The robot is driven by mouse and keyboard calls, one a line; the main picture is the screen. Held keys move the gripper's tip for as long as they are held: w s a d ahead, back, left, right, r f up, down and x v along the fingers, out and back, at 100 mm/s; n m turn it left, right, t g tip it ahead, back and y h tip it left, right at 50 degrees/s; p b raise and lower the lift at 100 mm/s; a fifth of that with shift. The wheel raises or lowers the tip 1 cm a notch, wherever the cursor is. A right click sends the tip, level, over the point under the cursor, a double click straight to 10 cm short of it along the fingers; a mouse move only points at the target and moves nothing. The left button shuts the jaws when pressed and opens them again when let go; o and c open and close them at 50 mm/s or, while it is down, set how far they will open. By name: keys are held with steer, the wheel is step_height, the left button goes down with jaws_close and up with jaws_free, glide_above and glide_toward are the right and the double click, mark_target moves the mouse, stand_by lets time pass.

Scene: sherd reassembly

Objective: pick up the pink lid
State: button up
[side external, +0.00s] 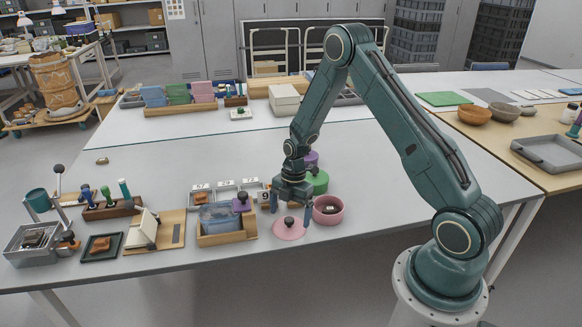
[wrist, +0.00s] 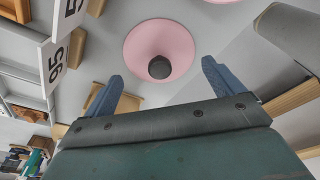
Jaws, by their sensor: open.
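The pink lid (side external: 289,229) is a shallow round disc with a dark knob on top, lying on the grey table in the side view. In the wrist view the pink lid (wrist: 160,45) shows just beyond my fingertips, its dark knob facing the camera. My gripper (side external: 290,205) is open and empty, pointing down above the lid. In the wrist view my gripper (wrist: 163,75) has its two blue fingers wide apart, with the knob lying ahead of the gap between them. I see no contact with the lid.
A pink round pot (side external: 328,210) stands close right of the lid, with a green container (side external: 318,182) behind it. A wooden tray (side external: 226,238) with a blue bin is to the left. Number cards (wrist: 56,62) stand nearby. The table's front edge is close.

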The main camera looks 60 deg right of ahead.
mark_target(290, 220)
steer(key=shift+a+f, duration=0.15)
steer(key=shift+f, duration=0.55)
steer(key=shift+a+f, duration=0.1)
steer(key=shift+f, duration=0.6)
steer(key=c, duration=1.7)
steer(key=shift+s+f, duration=0.1)
